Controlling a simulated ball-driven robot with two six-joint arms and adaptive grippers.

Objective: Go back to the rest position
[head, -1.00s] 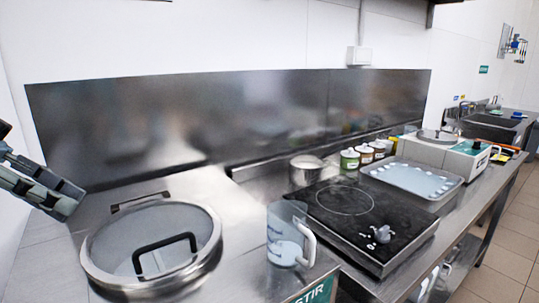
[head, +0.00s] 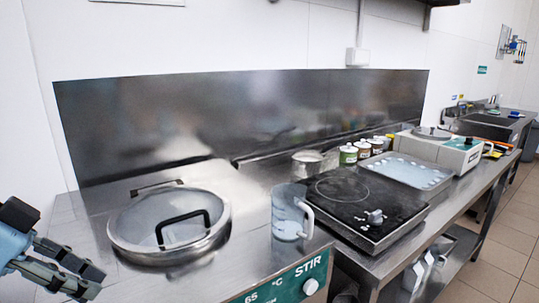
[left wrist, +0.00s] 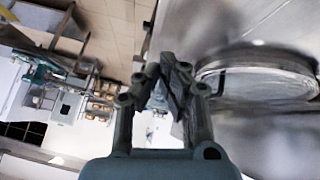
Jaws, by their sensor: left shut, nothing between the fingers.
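My left gripper (head: 92,282) is at the lower left of the head view, left of the steel counter and in front of it. In the left wrist view its fingers (left wrist: 168,62) are closed together with nothing between them. The round lidded vat (head: 170,245) with a black handle stands on the counter to the right of the gripper, and they are apart. Its rim also shows in the left wrist view (left wrist: 262,62). My right gripper is not in view.
A clear jug (head: 286,215) stands on the counter beside the black hob (head: 368,210). Behind are a pot (head: 306,163), several small jars (head: 348,155), a tray (head: 405,172) and a scale-like device (head: 440,147). Tiled floor (head: 500,270) is free at the right.

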